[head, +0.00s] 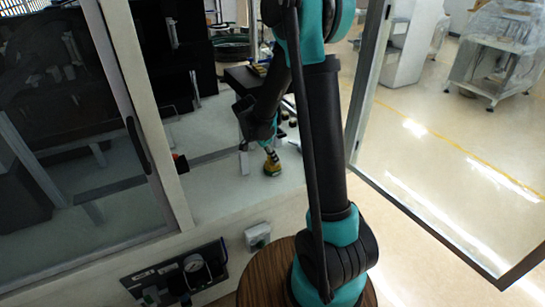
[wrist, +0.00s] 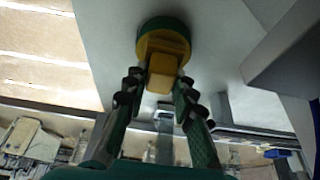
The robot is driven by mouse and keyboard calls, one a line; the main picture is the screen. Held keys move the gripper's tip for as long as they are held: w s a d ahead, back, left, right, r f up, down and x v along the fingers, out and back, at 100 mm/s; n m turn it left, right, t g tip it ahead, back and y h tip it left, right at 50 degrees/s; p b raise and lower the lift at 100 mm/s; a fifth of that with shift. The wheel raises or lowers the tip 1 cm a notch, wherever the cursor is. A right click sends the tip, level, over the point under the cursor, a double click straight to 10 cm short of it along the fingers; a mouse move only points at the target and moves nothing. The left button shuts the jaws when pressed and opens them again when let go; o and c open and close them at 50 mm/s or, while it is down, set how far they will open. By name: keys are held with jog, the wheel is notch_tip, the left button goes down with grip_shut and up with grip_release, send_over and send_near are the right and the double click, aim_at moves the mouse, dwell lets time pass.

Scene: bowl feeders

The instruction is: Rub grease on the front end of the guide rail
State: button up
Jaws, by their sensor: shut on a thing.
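My gripper (wrist: 157,92) is shut on the yellow block-shaped handle of a round tool (wrist: 164,24). The tool has a wide yellow disc with a green rim, and the disc faces away from the fingers. In the head view my gripper (head: 268,148) reaches down inside the open enclosure. The yellow tool (head: 272,167) shows small below it, over or close to the pale surface. I cannot tell if it touches that surface. I cannot pick out the guide rail or its front end for sure in either view.
A light upright post (head: 243,160) stands left of my gripper. A grey beam-like part (wrist: 285,50) lies to the right in the wrist view. A glass door frame (head: 440,225) stands open at right.

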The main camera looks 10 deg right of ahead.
jog(key=shift+r, duration=3.5)
